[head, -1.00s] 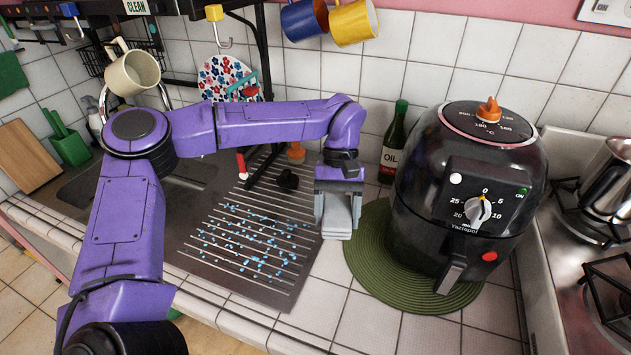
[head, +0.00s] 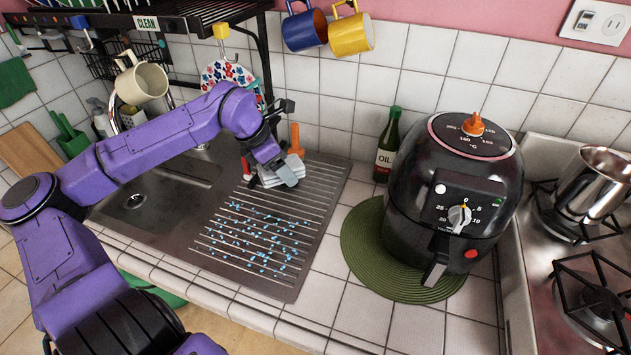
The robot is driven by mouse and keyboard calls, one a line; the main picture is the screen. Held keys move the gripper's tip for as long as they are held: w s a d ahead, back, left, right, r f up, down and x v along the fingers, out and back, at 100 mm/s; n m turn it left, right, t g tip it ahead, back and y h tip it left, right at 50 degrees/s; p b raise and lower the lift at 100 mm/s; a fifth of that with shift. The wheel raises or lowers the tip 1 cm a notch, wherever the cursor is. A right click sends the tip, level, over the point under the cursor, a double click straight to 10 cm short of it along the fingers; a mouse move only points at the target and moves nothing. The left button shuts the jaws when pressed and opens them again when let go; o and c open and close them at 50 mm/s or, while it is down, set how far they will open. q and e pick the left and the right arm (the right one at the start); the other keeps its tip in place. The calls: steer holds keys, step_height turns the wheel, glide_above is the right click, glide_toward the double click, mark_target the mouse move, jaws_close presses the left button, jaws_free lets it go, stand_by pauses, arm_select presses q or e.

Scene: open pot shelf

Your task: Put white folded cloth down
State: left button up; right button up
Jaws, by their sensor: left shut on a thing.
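My left gripper (head: 282,173) is over the back part of the metal drainboard (head: 318,205), beside the sink. It is shut on the white folded cloth (head: 296,162), whose pale layered edges show around the grey fingers. The gripper hides much of the cloth. The cloth is at or just above the ribbed drainboard surface; I cannot tell whether it touches. My right gripper is not in view.
Blue water drops (head: 255,240) dot the front of the drainboard. An orange-handled item (head: 295,138) stands just behind the cloth. An oil bottle (head: 387,145) and a black air fryer (head: 455,190) on a green round mat (head: 365,255) are to the right. The shelf (head: 200,18) hangs above.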

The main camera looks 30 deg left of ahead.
mark_target(291, 164)
arm_select(q)
steer(key=w+f+b, duration=0.1)
steer(key=b, duration=0.1)
steer(key=w+f+b, duration=0.1)
steer(key=w+b, duration=0.1)
steer(key=shift+w+a, duration=0.15)
steer(key=shift+w, duration=0.1)
steer(key=w+f+p, duration=0.1)
steer(key=w+f, duration=0.1)
steer(key=w, duration=0.1)
steer(key=w+f+p, duration=0.1)
steer(key=w+f, duration=0.1)
steer(key=w, duration=0.1)
steer(key=w+f+p, duration=0.1)
steer(key=w+f, duration=0.2)
steer(key=shift+d, duration=0.35)
step_height(291, 164, down, 3)
steer(key=shift+w+f+p, duration=0.15)
steer(key=shift+p, duration=0.5)
steer(key=shift+f, duration=0.1)
